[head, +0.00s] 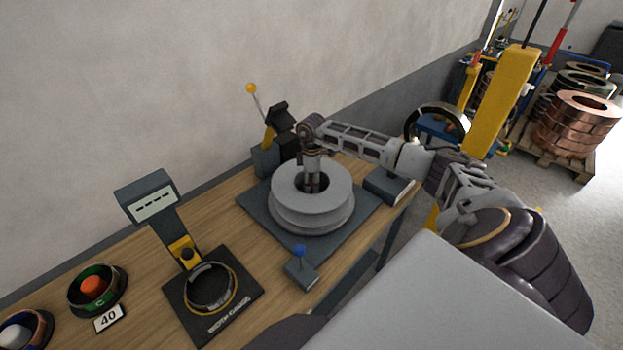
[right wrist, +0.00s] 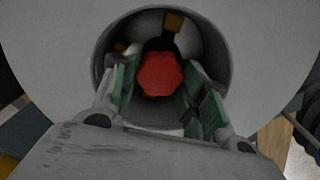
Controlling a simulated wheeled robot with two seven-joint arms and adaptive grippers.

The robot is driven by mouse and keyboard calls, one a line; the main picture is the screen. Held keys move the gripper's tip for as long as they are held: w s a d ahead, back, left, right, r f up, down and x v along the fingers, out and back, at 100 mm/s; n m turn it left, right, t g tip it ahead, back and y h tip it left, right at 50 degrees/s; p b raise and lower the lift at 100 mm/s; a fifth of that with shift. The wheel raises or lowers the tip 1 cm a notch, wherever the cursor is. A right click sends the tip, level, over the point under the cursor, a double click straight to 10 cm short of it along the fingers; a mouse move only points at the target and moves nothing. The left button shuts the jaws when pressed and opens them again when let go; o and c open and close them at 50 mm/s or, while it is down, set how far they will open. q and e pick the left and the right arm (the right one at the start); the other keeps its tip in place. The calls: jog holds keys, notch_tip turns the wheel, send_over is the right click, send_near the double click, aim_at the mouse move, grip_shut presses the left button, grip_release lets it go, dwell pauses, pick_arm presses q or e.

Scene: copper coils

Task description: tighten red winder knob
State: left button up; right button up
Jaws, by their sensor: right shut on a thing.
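The red winder knob (right wrist: 160,74) shows in the right wrist view, deep inside the round central hole of the grey winder spool (head: 290,205). The knob has a faceted, roughly hexagonal face. My right gripper (right wrist: 160,88) reaches down into the hole, with one green-padded finger on each side of the knob, and is shut on it. In the head view my right gripper (head: 312,180) points down into the spool from above and mostly hides the knob. My left gripper is in neither view.
The spool stands on a dark plate on the wooden bench (head: 145,250). A lever with a yellow ball (head: 251,88) stands behind it, and a blue-knobbed block (head: 300,268) in front. The width gauge (head: 213,295) is to the left. Copper coils (head: 575,125) sit on a pallet at far right.

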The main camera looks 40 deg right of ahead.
aim_at(312, 184)
jog(key=shift+d+r, duration=0.1)
jog(key=shift+r, duration=0.05)
jog(key=o, duration=1.1)
jog(key=shift+c, duration=0.2)
notch_tip(312, 184, up, 12)
dwell(0.4)
dwell(0.5)
